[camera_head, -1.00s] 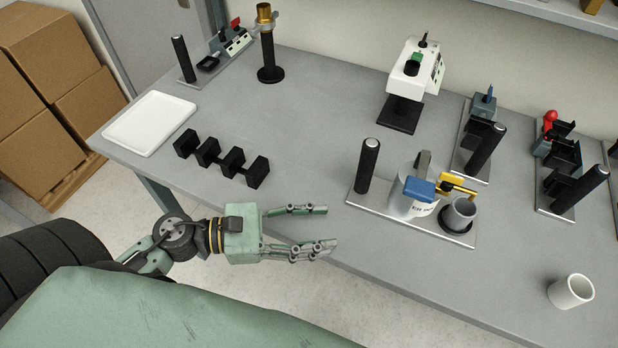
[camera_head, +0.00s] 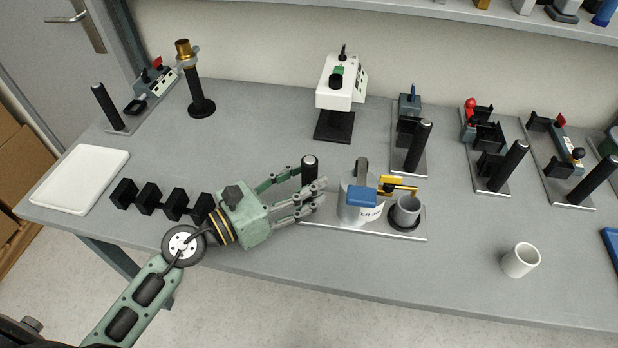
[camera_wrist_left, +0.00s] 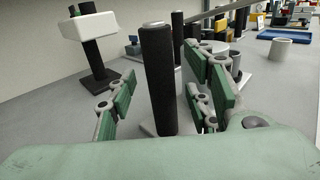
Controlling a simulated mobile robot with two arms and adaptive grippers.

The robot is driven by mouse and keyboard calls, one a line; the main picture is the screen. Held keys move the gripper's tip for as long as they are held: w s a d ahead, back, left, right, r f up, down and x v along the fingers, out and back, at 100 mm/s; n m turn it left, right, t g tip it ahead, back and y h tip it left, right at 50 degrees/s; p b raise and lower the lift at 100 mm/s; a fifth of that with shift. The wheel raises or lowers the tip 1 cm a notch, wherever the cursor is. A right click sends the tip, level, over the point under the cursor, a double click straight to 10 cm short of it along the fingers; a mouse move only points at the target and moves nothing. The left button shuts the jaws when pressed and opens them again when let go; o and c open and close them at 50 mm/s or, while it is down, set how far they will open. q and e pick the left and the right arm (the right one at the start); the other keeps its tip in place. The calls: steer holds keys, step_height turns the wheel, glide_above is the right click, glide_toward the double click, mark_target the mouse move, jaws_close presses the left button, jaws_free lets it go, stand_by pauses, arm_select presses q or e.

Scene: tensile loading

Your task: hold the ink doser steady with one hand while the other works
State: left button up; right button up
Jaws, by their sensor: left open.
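The ink doser stands on a metal base plate (camera_head: 395,233) in the middle of the bench. It has a grey tank (camera_head: 350,203), a blue block (camera_head: 362,197), a yellow lever (camera_head: 398,188) and a grey cup (camera_head: 405,211) at its right. Its upright black handle (camera_head: 309,168) is at the plate's left end. My left gripper (camera_head: 312,188) is open, its fingers on either side of this handle. In the left wrist view the black handle (camera_wrist_left: 158,80) stands between the spread fingers, with no clear grip on it. My right gripper is not in view.
A row of black holders (camera_head: 160,200) and a white tray (camera_head: 80,180) lie to the left. A white device (camera_head: 341,85) stands behind. Other handled fixtures (camera_head: 410,140) stand at the back right. A white cup (camera_head: 520,260) stands at the front right, with clear bench around it.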

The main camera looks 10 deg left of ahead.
arm_select(q)
steer(key=shift+x, duration=0.85)
jaws_close()
